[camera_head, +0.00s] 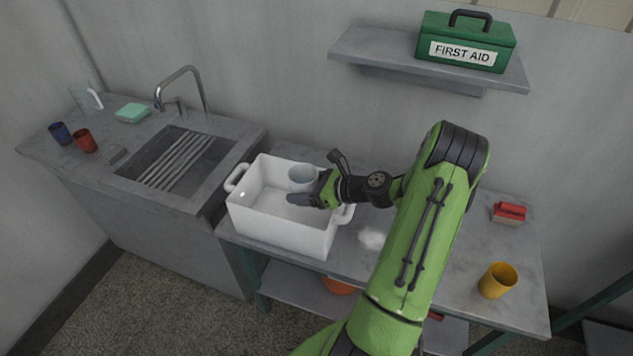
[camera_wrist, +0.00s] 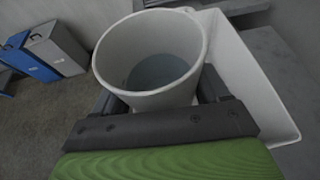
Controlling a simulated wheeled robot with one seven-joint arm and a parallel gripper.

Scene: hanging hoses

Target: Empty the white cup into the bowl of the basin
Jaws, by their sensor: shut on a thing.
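The white cup (camera_head: 302,178) is held above the white two-handled tub on the table. In the wrist view the cup (camera_wrist: 118,68) is seen from above, with bluish-grey liquid low inside it. My gripper (camera_head: 308,193) is shut on the cup, its fingers at the cup's sides. The cup looks about upright. The basin (camera_head: 128,165) is set in the counter to the left, with several slats across its bowl and a curved tap (camera_head: 188,72) behind it.
Blue and red cups (camera_head: 86,141), a sponge (camera_head: 132,112) and a clear jug (camera_head: 85,97) sit on the counter. A yellow cup (camera_head: 497,281) stands on the table at right. A shelf (camera_head: 385,52) overhangs the back.

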